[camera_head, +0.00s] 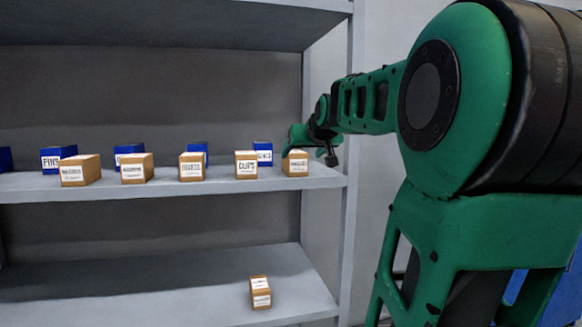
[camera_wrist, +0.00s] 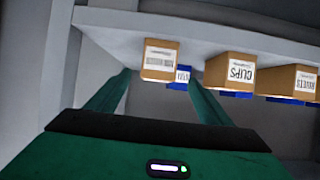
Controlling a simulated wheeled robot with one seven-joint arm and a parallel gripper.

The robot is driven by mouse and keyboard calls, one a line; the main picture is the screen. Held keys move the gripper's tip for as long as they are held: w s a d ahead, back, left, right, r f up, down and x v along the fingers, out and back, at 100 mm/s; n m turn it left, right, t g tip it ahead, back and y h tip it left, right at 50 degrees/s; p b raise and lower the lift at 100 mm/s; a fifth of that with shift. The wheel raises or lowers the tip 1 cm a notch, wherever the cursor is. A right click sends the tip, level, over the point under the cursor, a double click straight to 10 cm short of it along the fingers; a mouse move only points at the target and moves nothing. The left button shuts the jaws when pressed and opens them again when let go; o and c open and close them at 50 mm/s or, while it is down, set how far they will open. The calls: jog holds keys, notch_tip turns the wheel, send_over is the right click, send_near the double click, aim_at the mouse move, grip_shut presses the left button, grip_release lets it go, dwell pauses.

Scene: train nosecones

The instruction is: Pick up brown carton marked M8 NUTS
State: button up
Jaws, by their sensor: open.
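A brown carton (camera_head: 295,164) with a white label stands at the right end of the upper shelf. It also shows in the wrist view (camera_wrist: 160,58), lined up with the gap between my fingers. Its label is too small to read surely, so I cannot confirm M8 NUTS. My gripper (camera_wrist: 160,80) is open and empty, one green finger to each side of this carton in the picture. I cannot tell whether the fingertips reach past its front face. In the head view my gripper (camera_head: 303,140) is at this carton, partly covering its top.
A carton marked CLIPS (camera_head: 246,164) stands just left, with more brown cartons along the shelf. Blue boxes, one (camera_head: 263,153) behind the gap, stand at the back. Another brown carton (camera_head: 260,292) is on the lower shelf. A grey upright (camera_head: 345,210) bounds the right side.

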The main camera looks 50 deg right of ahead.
aim_at(295, 152)
jog(key=w+d, duration=0.3)
jog(key=w, duration=0.1)
jog(key=shift+w+d+r, duration=0.1)
jog(key=shift+d+r, duration=0.1)
jog(key=shift+r, duration=0.1)
jog(key=shift+x, duration=3.1)
jog(key=shift+w+a, duration=0.1)
jog(key=shift+a, duration=0.05)
jog(key=shift+c, duration=0.5)
jog(key=c, duration=1)
jog(key=shift+r+t+h, duration=0.15)
jog(key=shift+t+h, duration=0.15)
jog(key=c, duration=0.4)
jog(key=shift+r, duration=0.1)
